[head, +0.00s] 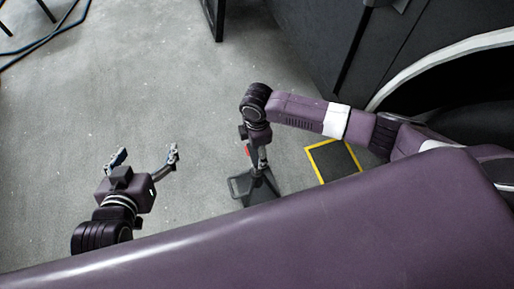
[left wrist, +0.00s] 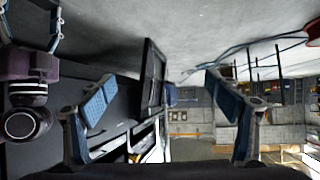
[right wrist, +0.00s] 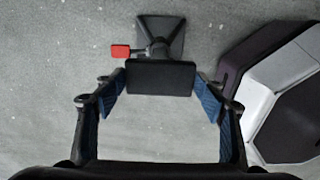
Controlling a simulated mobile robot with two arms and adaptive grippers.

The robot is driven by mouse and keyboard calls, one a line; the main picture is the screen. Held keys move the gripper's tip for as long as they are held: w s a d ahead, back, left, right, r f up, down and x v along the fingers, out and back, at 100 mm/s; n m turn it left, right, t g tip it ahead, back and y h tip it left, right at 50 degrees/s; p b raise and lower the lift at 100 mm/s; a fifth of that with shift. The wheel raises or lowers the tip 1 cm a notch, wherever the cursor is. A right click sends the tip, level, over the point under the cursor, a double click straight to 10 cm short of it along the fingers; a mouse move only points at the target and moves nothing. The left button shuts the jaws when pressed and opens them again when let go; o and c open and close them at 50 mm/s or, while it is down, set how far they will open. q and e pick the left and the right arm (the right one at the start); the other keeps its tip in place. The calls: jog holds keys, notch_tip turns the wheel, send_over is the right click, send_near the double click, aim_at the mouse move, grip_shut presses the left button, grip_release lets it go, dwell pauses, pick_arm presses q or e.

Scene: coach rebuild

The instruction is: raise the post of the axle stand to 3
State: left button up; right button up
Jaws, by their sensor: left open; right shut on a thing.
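The axle stand (head: 262,190) stands on the grey floor, partly hidden under my right arm and my purple body. In the right wrist view its dark base (right wrist: 162,32) lies below a black top block (right wrist: 160,78), with a red tab (right wrist: 121,51) on the left. My right gripper (head: 262,158) is over the stand and shut on the top block, a blue pad on each side. Most of the post is hidden, and no marks on it are legible. My left gripper (head: 146,156) is open and empty, left of the stand and apart from it.
A black mat with a yellow border (head: 335,160) lies right of the stand. Dark panels (head: 340,50) stand behind. A blue hose (head: 62,30) and dark legs are at the far left. The floor around my left gripper is clear.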

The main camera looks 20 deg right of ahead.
pick_arm(q)
jog(key=shift+s+a+f+g, duration=0.2)
jog(key=shift+s+f+g, duration=0.15)
jog(key=shift+s+f, duration=0.15)
jog(key=shift+s+a+f+g, duration=0.15)
jog(key=shift+s+f+g, duration=0.2)
jog(key=shift+s+f, duration=0.1)
jog(key=shift+w, duration=0.1)
pick_arm(e)
jog(key=o, duration=1.7)
jog(key=shift+r, duration=0.15)
notch_tip(320, 180, up, 12)
jog(key=shift+f, duration=0.1)
